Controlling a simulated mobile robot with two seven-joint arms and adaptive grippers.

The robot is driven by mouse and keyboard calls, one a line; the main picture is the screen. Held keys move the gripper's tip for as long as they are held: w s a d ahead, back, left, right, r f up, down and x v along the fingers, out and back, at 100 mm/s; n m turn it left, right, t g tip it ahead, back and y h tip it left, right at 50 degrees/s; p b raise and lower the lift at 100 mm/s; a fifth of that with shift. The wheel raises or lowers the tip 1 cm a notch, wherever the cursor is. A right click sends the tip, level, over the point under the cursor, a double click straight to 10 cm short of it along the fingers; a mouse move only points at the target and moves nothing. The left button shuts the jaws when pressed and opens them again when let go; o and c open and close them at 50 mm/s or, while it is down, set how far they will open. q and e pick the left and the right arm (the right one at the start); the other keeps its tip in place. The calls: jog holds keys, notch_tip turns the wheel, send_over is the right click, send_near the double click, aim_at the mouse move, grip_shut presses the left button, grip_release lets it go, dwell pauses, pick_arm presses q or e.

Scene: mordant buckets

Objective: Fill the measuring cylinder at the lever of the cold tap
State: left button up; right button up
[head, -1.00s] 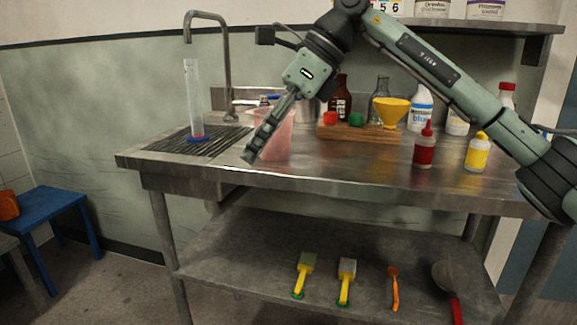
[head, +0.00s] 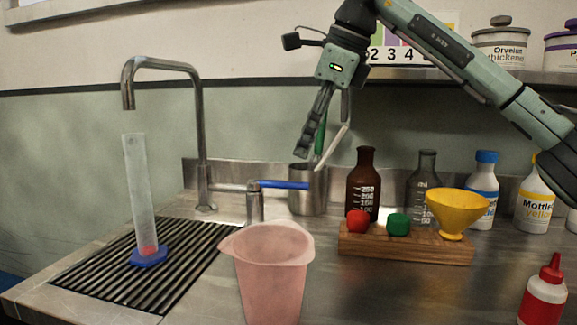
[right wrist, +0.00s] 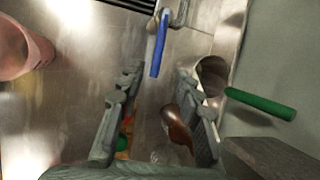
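The measuring cylinder (head: 140,190), clear with a blue foot, stands on the ribbed drain grate (head: 100,272) at the left. The curved tap spout (head: 128,95) hangs just above its mouth, with a gap between. The tap lever with the blue handle (head: 284,185) sticks out to the right of the tap; the blue lever also shows at the top of the right wrist view (right wrist: 158,45). My right gripper (head: 312,155) points down above and right of the lever, apart from it. In the right wrist view its fingers (right wrist: 165,105) are spread with nothing between them. My left gripper is not in view.
A pink jug (head: 268,285) stands in front of the lever. A metal pot (head: 307,190) with a green-handled tool stands behind the lever. A wooden rack (head: 405,245), bottles and a yellow funnel (head: 458,208) stand to the right.

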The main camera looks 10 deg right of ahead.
aim_at(293, 183)
jog(key=x, duration=0.7)
jog(key=shift+s+a+f, duration=0.1)
jog(key=shift+a+f, duration=0.05)
jog(key=shift+f, duration=0.15)
grip_shut()
